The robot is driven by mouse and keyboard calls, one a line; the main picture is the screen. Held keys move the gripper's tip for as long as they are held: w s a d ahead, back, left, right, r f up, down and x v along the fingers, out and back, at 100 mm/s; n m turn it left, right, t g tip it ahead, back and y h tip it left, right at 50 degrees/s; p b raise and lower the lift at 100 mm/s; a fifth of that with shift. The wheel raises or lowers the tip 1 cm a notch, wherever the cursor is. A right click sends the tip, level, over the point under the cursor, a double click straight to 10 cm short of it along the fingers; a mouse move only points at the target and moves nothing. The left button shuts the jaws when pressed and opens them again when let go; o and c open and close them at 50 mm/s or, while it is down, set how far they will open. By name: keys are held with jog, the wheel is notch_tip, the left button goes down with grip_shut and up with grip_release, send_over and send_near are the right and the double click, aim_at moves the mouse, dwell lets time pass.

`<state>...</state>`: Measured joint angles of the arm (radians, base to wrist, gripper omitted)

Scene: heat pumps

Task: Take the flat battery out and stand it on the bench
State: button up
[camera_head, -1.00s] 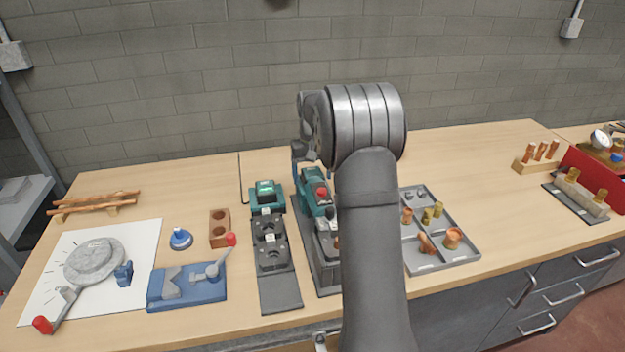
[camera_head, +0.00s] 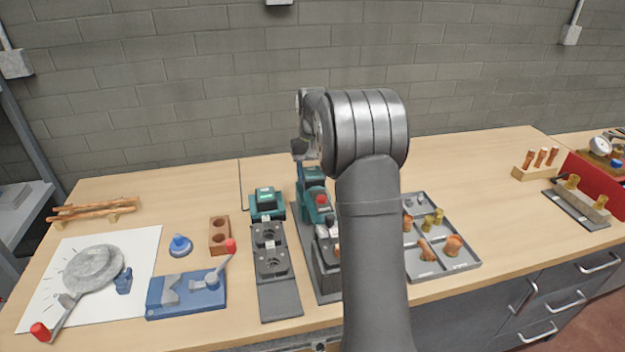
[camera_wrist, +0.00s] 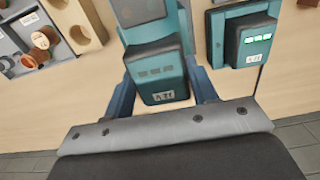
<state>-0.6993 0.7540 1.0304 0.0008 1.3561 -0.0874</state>
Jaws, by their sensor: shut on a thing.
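The flat battery (camera_wrist: 160,78) is a teal and dark block with a white label and a row of small pale marks. In the wrist view it sits at the end of a teal tool (camera_wrist: 150,32); I cannot tell whether it is still latched there. My gripper (camera_wrist: 163,92) has its blue fingers on both sides of the battery, shut on it. In the head view my arm partly hides the teal tool (camera_head: 312,183), and the battery cannot be made out. A second battery (camera_wrist: 252,42), with green lit marks, sits in the charger (camera_head: 267,206) left of the tool.
A dark fixture (camera_head: 270,262) stands in front of the charger. A brown two-hole block (camera_head: 219,235) and a blue fixture (camera_head: 186,293) are to its left. A grey parts tray (camera_head: 465,262) lies right of my arm. Bare bench (camera_head: 455,175) shows at the back right.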

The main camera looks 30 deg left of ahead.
aim_at(313, 172)
notch_tip(313, 172, up, 15)
jog(key=w+d+f, duration=0.6)
jog(key=d+f, duration=0.1)
jog(key=d, duration=0.2)
jog(key=w+d+f, duration=0.6)
jog(key=d+f, duration=0.1)
jog(key=d, duration=0.1)
jog(key=a+f, duration=0.2)
jog(key=a, duration=0.1)
jog(key=a+f, duration=0.2)
jog(key=a, duration=0.2)
jog(key=a+f, duration=0.2)
jog(key=a, duration=0.2)
jog(key=shift+f, duration=0.3)
jog(key=shift+a+f, duration=0.1)
jog(key=shift+f, duration=1.9)
jog(key=shift+s, duration=0.1)
jog(key=o, duration=0.8)
jog(key=shift+f, duration=0.2)
jog(key=o, duration=0.4)
jog(key=shift+r, duration=0.1)
